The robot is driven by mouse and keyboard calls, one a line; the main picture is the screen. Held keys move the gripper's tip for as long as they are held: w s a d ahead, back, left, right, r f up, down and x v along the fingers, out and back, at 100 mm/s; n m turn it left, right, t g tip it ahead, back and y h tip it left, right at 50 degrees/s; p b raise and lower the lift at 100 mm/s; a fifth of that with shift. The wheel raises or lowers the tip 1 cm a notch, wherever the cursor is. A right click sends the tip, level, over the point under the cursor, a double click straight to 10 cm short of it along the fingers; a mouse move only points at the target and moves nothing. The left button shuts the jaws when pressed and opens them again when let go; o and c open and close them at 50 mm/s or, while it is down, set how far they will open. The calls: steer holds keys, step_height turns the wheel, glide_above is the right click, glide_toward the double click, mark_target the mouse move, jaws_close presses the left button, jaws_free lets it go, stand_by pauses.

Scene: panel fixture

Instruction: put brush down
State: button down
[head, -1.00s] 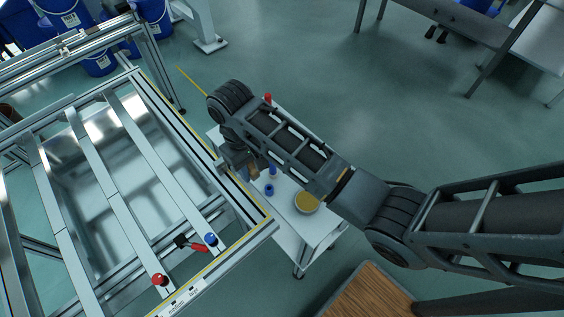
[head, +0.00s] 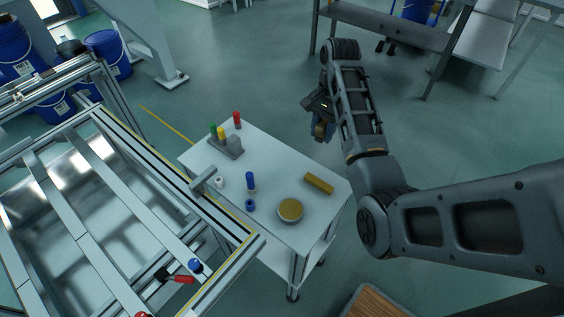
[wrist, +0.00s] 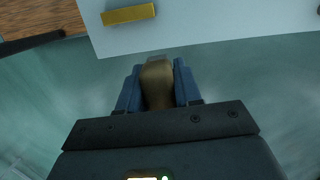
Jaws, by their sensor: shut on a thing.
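My gripper (head: 318,122) hangs over the floor, beyond the back right edge of the white table. It is shut on a tan-brown thing, which I take to be the brush (wrist: 158,84), between the blue fingers in the wrist view. Only its rounded tan part shows clearly; the rest is hidden by the gripper. The brush is apart from the table (head: 270,160), whose edge lies just past the fingertips in the wrist view.
On the table are a yellow bar (head: 319,183), a round bowl (head: 290,209) of yellow-brown content, a blue cylinder (head: 250,181), a blue ring (head: 250,205) and a grey holder (head: 233,146) with coloured pegs. The metal frame (head: 130,135) stands left. The table's right back part is clear.

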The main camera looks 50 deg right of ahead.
steer(key=shift+f+b, duration=0.3)
steer(key=b, duration=0.1)
glide_above(280, 162)
steer(key=f, duration=0.6)
steer(key=shift+s+d+f, duration=0.1)
steer(key=shift+d+f, duration=0.05)
steer(key=shift+d, duration=0.2)
steer(key=shift+f, duration=2.1)
steer(key=shift+a+f, duration=0.1)
steer(key=shift+f, duration=0.15)
